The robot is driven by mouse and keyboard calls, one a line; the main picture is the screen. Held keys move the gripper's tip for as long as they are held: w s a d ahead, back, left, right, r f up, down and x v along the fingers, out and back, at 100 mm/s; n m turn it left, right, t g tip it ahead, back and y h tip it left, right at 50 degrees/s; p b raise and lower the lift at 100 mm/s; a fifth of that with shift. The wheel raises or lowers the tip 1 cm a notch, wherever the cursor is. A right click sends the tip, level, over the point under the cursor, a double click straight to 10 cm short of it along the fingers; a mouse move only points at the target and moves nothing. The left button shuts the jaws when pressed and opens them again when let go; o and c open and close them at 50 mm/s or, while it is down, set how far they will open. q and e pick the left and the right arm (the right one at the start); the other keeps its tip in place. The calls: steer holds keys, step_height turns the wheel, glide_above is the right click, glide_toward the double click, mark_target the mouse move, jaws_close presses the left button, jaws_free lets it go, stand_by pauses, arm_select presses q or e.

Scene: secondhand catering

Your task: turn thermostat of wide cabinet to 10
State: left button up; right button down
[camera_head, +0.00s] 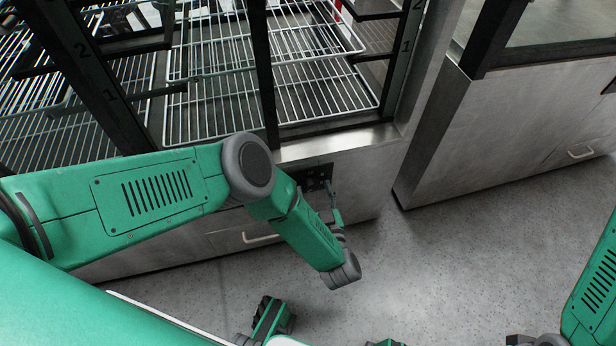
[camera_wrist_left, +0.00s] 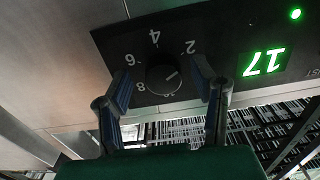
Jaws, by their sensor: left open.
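The wide cabinet (camera_head: 345,170) has wire shelves behind dark frames and a metal base with a small black control panel (camera_head: 312,180). In the left wrist view, which shows the panel upside down, the round black thermostat knob (camera_wrist_left: 163,80) has a pale mark pointing to the upper right, near the 2 side. My left gripper (camera_head: 332,187) is at the panel. In the wrist view its open fingers (camera_wrist_left: 160,78) straddle the knob, with visible gaps on both sides.
A pale handle (camera_head: 262,238) is on the cabinet base below the panel. Another metal cabinet (camera_head: 490,130) stands at right. The grey floor (camera_head: 450,260) in front is clear.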

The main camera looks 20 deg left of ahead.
arm_select(q)
steer(key=shift+a, duration=0.1)
steer(key=c, duration=1.1)
steer(key=shift+c, duration=0.2)
